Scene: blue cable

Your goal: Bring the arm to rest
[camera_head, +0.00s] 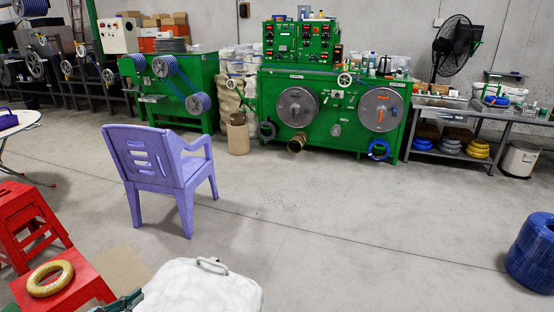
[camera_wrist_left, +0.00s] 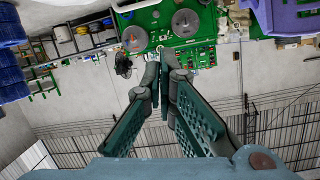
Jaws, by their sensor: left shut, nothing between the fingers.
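My left gripper (camera_head: 122,303) shows at the bottom edge of the head view, to the right of the red stool with the ring on it. Only a dark green part of it is in the picture. In the left wrist view the two green fingers of the left gripper (camera_wrist_left: 163,62) come together at their tips with nothing between them. The room appears upside down in that view. My right gripper is not in view.
A red stool (camera_head: 62,296) bearing a yellow cable ring (camera_head: 50,278) stands close by. A purple chair (camera_head: 160,170) stands beyond it. A blue cable coil (camera_head: 533,252) is at far right. Green machines (camera_head: 345,118) line the back. The middle floor is clear.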

